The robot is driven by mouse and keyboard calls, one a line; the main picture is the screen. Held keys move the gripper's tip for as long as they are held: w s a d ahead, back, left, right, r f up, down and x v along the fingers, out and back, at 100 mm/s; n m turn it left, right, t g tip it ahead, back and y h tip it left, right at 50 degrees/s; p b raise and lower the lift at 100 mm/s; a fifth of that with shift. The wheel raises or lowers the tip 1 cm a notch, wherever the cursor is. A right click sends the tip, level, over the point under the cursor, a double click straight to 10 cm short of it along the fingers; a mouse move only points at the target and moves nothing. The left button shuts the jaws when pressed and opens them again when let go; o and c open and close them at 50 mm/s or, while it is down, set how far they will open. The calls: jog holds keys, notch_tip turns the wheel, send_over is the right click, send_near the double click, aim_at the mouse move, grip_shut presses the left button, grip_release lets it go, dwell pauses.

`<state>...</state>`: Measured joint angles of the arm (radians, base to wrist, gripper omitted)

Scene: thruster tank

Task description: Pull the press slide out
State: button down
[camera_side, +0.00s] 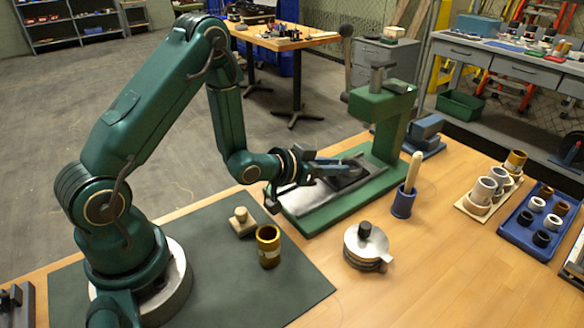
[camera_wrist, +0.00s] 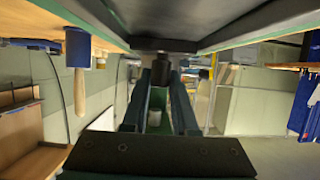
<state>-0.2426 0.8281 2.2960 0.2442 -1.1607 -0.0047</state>
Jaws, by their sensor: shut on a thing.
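The green press (camera_side: 380,125) stands on the wooden bench with a long green base (camera_side: 325,218). The grey metal press slide (camera_side: 305,200) lies along that base, under my gripper. My gripper (camera_side: 338,165) reaches level over the slide toward the press column. In the wrist view, its two green fingers (camera_wrist: 161,85) are closed around a small dark cylindrical part (camera_wrist: 160,72), which looks like the slide's handle. The grey slide also spans the top of the wrist view (camera_wrist: 235,22). The exact contact is partly hidden in the side view.
A blue cup with a wooden-handled tool (camera_side: 403,202) stands right of the base. A round metal piece with a black knob (camera_side: 366,245) is in front. A brass cylinder (camera_side: 268,246) and a wooden block (camera_side: 242,222) stand on the dark mat.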

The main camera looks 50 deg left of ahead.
jog(key=c, duration=0.7)
grip_release()
jog(key=shift+s, duration=0.1)
jog(key=shift+v, duration=2.45)
jog(key=shift+r, duration=0.1)
